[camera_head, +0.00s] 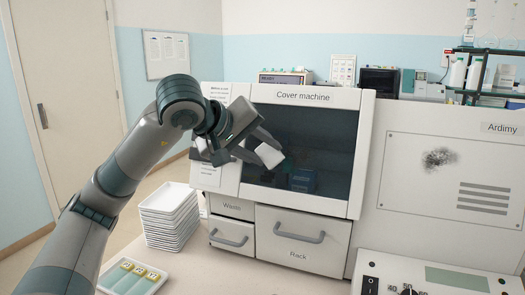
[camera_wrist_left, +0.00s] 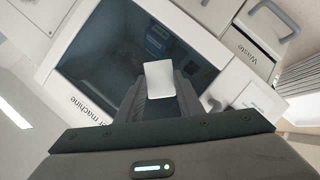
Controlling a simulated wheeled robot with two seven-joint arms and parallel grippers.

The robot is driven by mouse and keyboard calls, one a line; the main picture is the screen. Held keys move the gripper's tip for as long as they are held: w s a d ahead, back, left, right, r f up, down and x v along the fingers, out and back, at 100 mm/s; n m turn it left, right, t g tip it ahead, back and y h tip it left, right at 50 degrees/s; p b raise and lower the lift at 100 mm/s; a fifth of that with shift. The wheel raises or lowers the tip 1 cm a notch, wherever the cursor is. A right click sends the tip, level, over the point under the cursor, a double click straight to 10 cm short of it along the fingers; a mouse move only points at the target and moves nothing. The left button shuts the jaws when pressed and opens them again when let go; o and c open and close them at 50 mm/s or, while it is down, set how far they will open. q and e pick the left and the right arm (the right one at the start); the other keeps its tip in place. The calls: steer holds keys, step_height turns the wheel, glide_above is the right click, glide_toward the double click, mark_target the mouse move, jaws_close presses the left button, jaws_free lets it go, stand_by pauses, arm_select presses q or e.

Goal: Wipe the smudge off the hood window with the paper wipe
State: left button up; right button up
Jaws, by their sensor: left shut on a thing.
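My left gripper (camera_head: 262,150) is shut on a white folded paper wipe (camera_head: 270,155), in front of the dark window (camera_head: 325,140) of the cover machine. In the left wrist view the wipe (camera_wrist_left: 159,79) stands out between the fingertips, with the dark window (camera_wrist_left: 110,50) behind it. I cannot tell whether the wipe touches the glass. A dark grey smudge (camera_head: 439,158) shows on the pale panel (camera_head: 405,165) of the Ardimy unit at the right, well apart from the gripper. I make out no clear smudge on the dark window. My right gripper is not in view.
A stack of white trays (camera_head: 168,218) stands left of the cover machine's Waste and Rack drawers (camera_head: 300,240). A tray with yellow-capped items (camera_head: 135,280) lies at the front left. A control box with knobs (camera_head: 430,275) stands at the front right. Bottles stand on a rack (camera_head: 485,75) at upper right.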

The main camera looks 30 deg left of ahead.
mark_target(305, 160)
arm_select(q)
steer(key=shift+w+a+f, duration=0.1)
steer(key=shift+w+f, duration=0.1)
steer(key=shift+w, duration=0.3)
steer(key=shift+w+a+f, duration=0.1)
steer(key=shift+w+f, duration=0.05)
steer(key=shift+w, duration=0.3)
stand_by(0.5)
steer(key=shift+d, duration=0.1)
steer(key=shift+w+d, duration=0.15)
steer(key=shift+d, duration=0.55)
steer(key=shift+w+d, duration=0.25)
steer(key=shift+d, duration=0.8)
steer(key=shift+w+d+p, duration=0.25)
steer(key=shift+d+p, duration=0.15)
steer(key=shift+d, duration=0.6)
steer(key=shift+w+d, duration=0.25)
steer(key=shift+d, duration=0.55)
steer(key=shift+d, duration=0.1)
